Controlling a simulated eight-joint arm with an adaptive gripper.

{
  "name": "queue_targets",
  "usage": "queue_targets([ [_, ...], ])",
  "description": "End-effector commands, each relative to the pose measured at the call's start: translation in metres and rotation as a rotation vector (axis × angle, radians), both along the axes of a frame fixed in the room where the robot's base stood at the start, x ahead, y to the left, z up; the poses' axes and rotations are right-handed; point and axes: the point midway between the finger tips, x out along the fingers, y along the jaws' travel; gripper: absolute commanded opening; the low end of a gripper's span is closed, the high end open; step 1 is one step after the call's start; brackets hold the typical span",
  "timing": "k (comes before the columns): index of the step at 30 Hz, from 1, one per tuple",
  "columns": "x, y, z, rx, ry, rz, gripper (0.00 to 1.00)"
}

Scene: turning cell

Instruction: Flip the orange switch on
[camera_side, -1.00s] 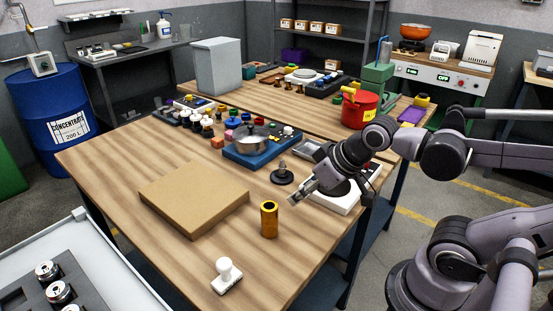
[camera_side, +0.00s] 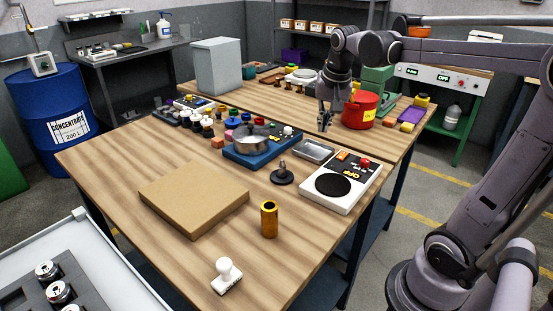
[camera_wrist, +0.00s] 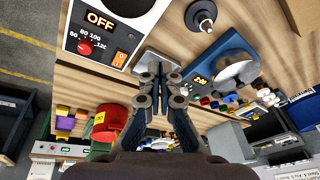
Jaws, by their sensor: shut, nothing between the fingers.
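The orange switch (camera_wrist: 121,57) sits on the white hot-plate unit (camera_wrist: 112,65), beside a dark display reading OFF (camera_wrist: 100,20) and a red knob (camera_wrist: 85,48). In the side view the unit (camera_side: 312,196) lies at the table's right edge, with the orange switch (camera_side: 342,155) near its back edge and the red knob (camera_side: 365,161) to its right. My gripper (camera_side: 324,128) is above the table, behind and left of the switch, apart from it. In the wrist view my gripper (camera_wrist: 160,68) has its fingers together and empty; the switch is left of the fingertips.
A metal tray (camera_side: 314,150) lies just behind the unit, below my gripper. A blue cooker with a pot (camera_side: 252,135) stands left, a dark round post base (camera_side: 282,176) in front. A red can (camera_side: 360,110) is at the back right. The air above the unit is clear.

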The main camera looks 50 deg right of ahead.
Motion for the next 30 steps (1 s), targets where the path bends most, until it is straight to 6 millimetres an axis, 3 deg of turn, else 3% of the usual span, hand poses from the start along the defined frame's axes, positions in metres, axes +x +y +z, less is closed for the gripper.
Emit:
queue_targets([
  [1,0.003,-0.018,0.003,0.014,0.017,-0.074,0.00],
  [6,0.003,-0.069,0.007,0.061,0.072,-0.307,0.00],
  [12,-0.002,-0.112,0.007,0.096,0.119,-0.507,0.00],
  [18,-0.006,-0.129,0.007,0.109,0.137,-0.588,0.00],
  [30,-0.006,-0.130,0.005,0.110,0.138,-0.592,0.00],
])
